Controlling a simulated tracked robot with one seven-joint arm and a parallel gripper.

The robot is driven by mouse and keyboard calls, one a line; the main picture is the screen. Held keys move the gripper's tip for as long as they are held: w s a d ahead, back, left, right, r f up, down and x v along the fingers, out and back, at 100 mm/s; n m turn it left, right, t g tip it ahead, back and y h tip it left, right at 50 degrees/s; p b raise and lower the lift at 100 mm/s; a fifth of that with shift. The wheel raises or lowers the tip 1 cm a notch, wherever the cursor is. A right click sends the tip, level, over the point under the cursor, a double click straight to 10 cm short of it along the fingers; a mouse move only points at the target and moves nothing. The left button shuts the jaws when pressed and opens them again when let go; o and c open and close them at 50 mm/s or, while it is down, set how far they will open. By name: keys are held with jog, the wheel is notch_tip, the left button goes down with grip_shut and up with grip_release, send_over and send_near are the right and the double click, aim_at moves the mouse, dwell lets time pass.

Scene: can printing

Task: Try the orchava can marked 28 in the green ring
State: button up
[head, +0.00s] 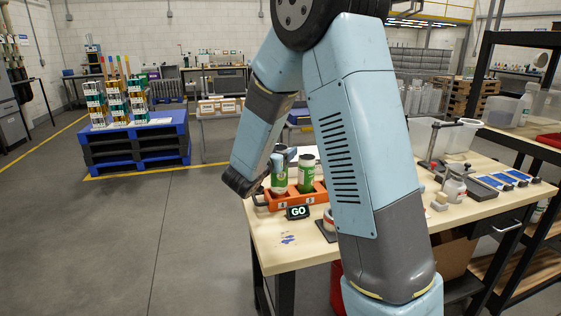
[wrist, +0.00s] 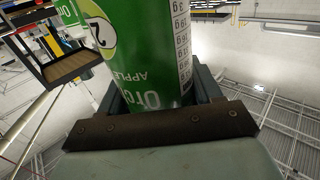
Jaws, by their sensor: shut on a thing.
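My gripper (head: 277,166) is shut on a green and white can (head: 280,182) at the left end of an orange holder (head: 297,201). I cannot tell whether the can rests in the holder or hangs just above it. In the wrist view the can (wrist: 150,60) fills the space between the jaws of my gripper (wrist: 160,95). A second green can (head: 306,175) stands upright to the right in the holder. I cannot make out a green ring.
A black display (head: 298,212) reading "GO" sits before the holder on the wooden table (head: 290,258). My arm hides the table's middle. White bins (head: 457,138), a small bottle (head: 454,189) and blue-marked plates (head: 505,178) stand at the right. A blue pallet stack (head: 137,148) is far left.

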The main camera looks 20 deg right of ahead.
aim_at(283, 149)
jog(key=s+r, duration=0.4)
jog(key=shift+a+r, duration=0.1)
jog(key=shift+a, duration=0.3)
jog(key=s+a+r, duration=0.1)
jog(key=s+r, duration=0.2)
jog(key=s, duration=0.5)
notch_tip(283, 149, up, 7)
jog(key=shift+a+r, duration=0.15)
jog(key=shift+a, duration=0.1)
dwell(0.5)
jog(key=shift+w, duration=0.15)
